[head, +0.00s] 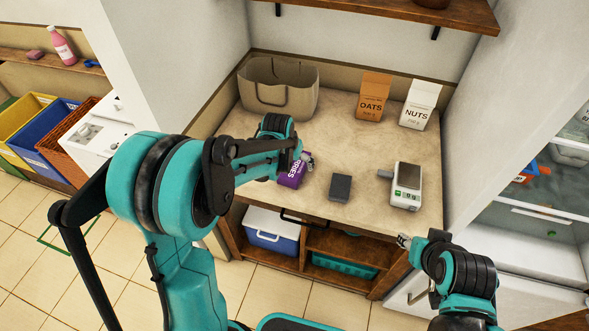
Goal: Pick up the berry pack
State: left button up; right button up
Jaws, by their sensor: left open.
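The berry pack (290,180) is a purple pack with white lettering, partly hidden, on the counter left of the middle. My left gripper (308,158) is just above and behind its upper edge, with its fingers open. I cannot tell whether the fingers touch the pack. My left arm covers the counter to the left of the pack. My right gripper (404,241) is low at the right, in front of the counter's front edge and away from the pack. Its fingers are too small to read.
A dark grey box (340,188) and a scale (406,186) stand right of the pack. An oats box (373,96), a nuts box (420,104) and a beige bag (279,92) stand at the back. A wooden shelf (400,14) hangs above. The counter's middle is clear.

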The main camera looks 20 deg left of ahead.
aim_at(294, 165)
pick_arm(q)
jog(key=b+x, duration=0.2)
jog(key=x, duration=0.3)
jog(key=shift+w+a+f, duration=0.1)
jog(key=shift+a+f, duration=0.1)
jog(key=shift+r, duration=0.1)
jog(key=c, duration=1.5)
